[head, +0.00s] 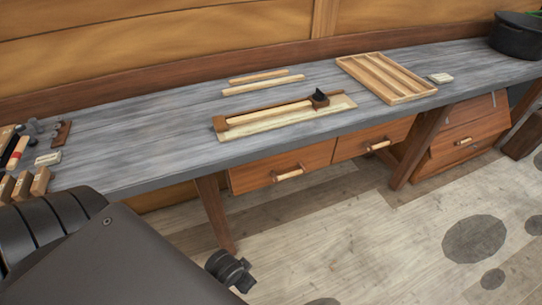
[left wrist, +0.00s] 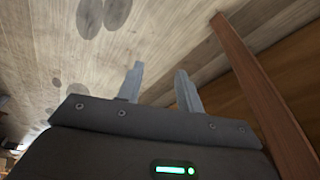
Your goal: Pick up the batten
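Two pale wooden strips lie side by side on the grey workbench (head: 150,120): a shorter one (head: 258,76) at the back and a longer, thicker one (head: 262,85) in front of it. I cannot tell for sure which is the batten. In front of them a long wooden fixture (head: 270,116) on a pale board holds another strip, with a dark piece (head: 319,97) at its right end. My left gripper (left wrist: 159,70) is open and empty in the left wrist view, with floor behind its fingers, away from the strips. My right gripper is not in view.
A slatted wooden tray (head: 386,76) stands right of the strips, with a small pale block (head: 440,78) and a dark pot (head: 516,35) farther right. Small tools and blocks (head: 40,183) crowd the bench's left end. Drawers (head: 282,168) sit under the bench; its left-middle top is clear.

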